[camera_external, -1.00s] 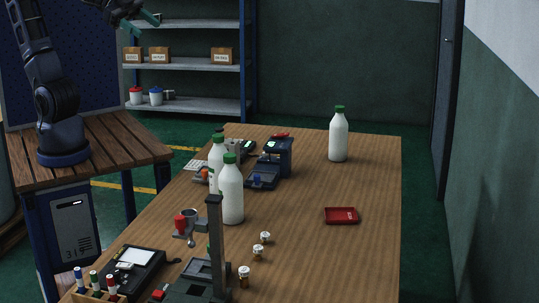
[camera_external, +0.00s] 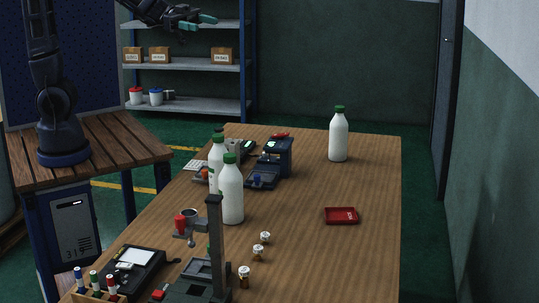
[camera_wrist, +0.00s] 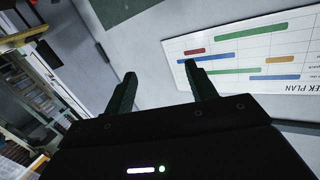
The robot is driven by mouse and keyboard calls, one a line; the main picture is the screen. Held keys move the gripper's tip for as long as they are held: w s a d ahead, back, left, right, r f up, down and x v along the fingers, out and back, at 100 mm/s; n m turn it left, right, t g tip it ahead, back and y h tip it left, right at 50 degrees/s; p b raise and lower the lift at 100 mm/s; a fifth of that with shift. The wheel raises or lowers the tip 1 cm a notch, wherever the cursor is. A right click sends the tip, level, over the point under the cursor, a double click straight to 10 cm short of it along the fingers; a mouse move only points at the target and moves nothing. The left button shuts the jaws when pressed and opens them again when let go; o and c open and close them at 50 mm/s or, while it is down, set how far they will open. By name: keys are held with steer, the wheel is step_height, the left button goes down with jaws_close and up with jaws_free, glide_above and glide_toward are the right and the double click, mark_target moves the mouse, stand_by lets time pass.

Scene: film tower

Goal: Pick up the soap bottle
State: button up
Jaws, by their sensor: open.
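One bottle (camera_external: 338,138) stands alone at the far right. A second bottle (camera_external: 231,193) stands at the middle left, and a third bottle (camera_external: 214,163) is partly hidden behind it. My gripper (camera_external: 208,22) is in the air at the top, left of and above the bottles, in front of the shelves. In the wrist view my gripper (camera_wrist: 163,88) has its two fingers apart with nothing between them. No bottle shows in the wrist view.
A dark blue device (camera_external: 277,158) stands behind the bottle pair. A dark stand with a post (camera_external: 216,240) and several small jars (camera_external: 258,252) are near the front. A red tray (camera_external: 341,216) lies at right. The table's right side is mostly clear.

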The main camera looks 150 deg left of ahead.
steer(key=s+a+f+t+h, duration=0.2)
steer(key=s+h, duration=0.1)
steer(key=s, duration=0.3)
glide_toward(221, 144)
steer(key=shift+m, duration=0.3)
steer(key=w, duration=0.5)
steer(key=shift+a+r, duration=0.1)
steer(key=shift+r, duration=0.1)
steer(key=shift+w+a+f, duration=0.1)
steer(key=shift+w+a, duration=0.05)
steer(key=shift+w, duration=0.7)
steer(key=shift+w+a, duration=0.2)
steer(key=shift+w, duration=0.7)
steer(key=shift+w+a, duration=0.15)
steer(key=shift+w, duration=0.7)
steer(key=shift+c, duration=0.3)
jaws_close()
